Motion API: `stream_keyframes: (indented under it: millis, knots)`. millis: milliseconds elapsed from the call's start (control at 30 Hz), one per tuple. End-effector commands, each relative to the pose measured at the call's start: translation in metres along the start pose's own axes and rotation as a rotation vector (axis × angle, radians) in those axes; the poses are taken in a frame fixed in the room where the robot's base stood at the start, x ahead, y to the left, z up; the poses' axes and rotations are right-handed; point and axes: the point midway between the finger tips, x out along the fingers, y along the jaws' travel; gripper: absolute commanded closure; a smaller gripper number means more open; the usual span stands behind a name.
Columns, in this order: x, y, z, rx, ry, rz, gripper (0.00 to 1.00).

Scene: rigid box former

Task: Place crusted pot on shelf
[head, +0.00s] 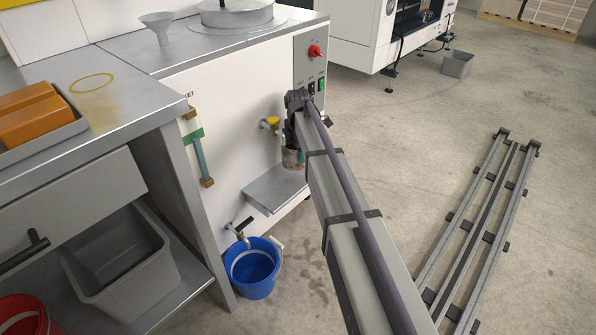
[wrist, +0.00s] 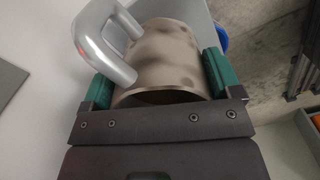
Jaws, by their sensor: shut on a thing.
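The crusted pot (wrist: 165,62) is a brownish, stained metal cylinder with a curved grey handle (wrist: 108,45) in the wrist view. My gripper (wrist: 155,85) is shut on it, with a green pad on each side of the pot. In the head view the pot (head: 291,158) is small and partly hidden by my arm. The grey metal shelf (head: 272,190) juts from the white cabinet front, and the pot appears over its far right part. I cannot tell whether the pot touches the shelf.
A yellow-handled tap (head: 270,124) sticks out of the cabinet beside the pot. A blue bucket (head: 250,280) stands on the floor below, under another tap. A control panel (head: 309,66) with a red knob is above. Floor rails (head: 480,225) lie at right.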

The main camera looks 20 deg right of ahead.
Motion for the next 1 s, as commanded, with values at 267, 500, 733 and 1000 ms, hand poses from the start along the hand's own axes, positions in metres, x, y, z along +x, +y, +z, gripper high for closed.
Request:
stream_keyframes:
  millis: [267, 500, 733, 1000]
  knots:
    - [0.02, 0.0, 0.0, 0.0, 0.0, 0.0, 0.6]
    - [0.049, 0.0, 0.0, 0.0, 0.0, 0.0, 0.6]
    - [0.046, 0.0, 0.0, 0.0, 0.0, 0.0, 0.6]
    - [0.048, 0.0, 0.0, 0.0, 0.0, 0.0, 0.0]
